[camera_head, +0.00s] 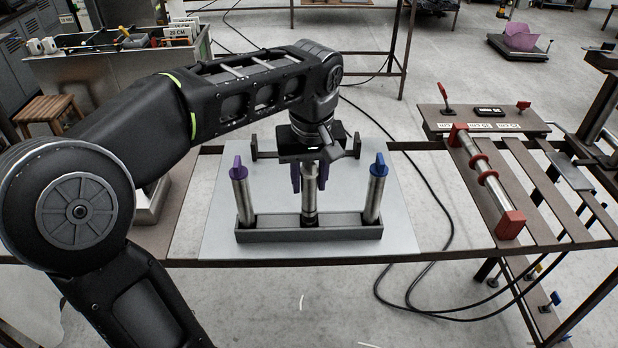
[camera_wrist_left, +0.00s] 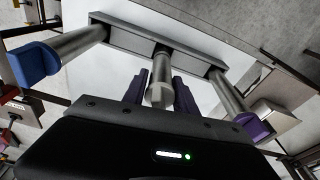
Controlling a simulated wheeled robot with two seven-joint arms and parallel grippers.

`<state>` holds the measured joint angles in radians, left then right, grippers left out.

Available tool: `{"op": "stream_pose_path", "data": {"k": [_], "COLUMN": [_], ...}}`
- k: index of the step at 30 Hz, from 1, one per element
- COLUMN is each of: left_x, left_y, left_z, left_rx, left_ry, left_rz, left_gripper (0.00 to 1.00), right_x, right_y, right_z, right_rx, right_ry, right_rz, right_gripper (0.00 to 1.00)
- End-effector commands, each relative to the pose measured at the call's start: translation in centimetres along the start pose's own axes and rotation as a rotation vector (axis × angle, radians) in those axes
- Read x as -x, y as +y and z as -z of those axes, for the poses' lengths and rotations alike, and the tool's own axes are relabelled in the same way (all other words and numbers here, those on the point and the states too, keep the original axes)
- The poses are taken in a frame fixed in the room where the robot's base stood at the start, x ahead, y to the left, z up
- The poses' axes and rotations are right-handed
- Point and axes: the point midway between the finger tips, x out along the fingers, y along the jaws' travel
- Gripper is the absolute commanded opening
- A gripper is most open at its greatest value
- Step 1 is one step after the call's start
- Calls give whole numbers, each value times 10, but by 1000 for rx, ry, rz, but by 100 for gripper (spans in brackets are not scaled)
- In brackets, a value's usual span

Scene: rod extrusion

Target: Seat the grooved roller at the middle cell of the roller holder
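The grey roller holder (camera_head: 280,235) is a long trough on a pale plate. The grooved roller (camera_head: 309,196), bare metal with a dark band low down, stands upright in its middle cell; it also shows in the left wrist view (camera_wrist_left: 160,80). A purple-capped roller (camera_head: 243,197) stands in the left cell and a blue-capped roller (camera_head: 374,195) in the right cell. My left gripper (camera_head: 309,186) points down, its purple fingers on either side of the grooved roller's upper part with narrow gaps visible, so it looks open. The roller's top is partly hidden in the head view. My right gripper is not in view.
A red-ended roller frame (camera_head: 508,224) lies on the slatted table at the right, near a labelled board (camera_head: 505,125) with red handles. Black cables (camera_head: 440,220) run across the floor.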

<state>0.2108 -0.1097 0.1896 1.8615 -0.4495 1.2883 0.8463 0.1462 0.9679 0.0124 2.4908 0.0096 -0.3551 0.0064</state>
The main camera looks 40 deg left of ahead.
Motion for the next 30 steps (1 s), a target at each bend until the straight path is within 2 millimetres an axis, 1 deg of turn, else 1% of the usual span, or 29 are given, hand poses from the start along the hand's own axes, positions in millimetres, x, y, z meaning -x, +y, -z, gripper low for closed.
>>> {"op": "stream_pose_path", "data": {"k": [1,7,15,19,23,25,27,29,30], "left_x": [1,0,0,0,17,29,48,59,67], "left_y": [0,0,0,0,0,0,0,0,0], "left_z": [0,0,0,0,1,0,1,1,1], "left_rx": [0,0,0,0,0,0,0,0,0], "left_ry": [0,0,-2,-2,1,2,1,1,0], "left_rz": [0,0,1,1,-1,-1,0,-1,0], "left_gripper": [39,55,55,55,55,55,55,55,55], "right_x": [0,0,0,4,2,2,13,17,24], "right_y": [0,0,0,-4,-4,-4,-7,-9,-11], "right_z": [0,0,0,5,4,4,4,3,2], "right_rx": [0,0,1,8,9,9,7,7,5], "right_ry": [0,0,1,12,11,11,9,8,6], "right_rz": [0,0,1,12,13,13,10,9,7], "right_gripper": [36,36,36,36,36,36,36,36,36]}}
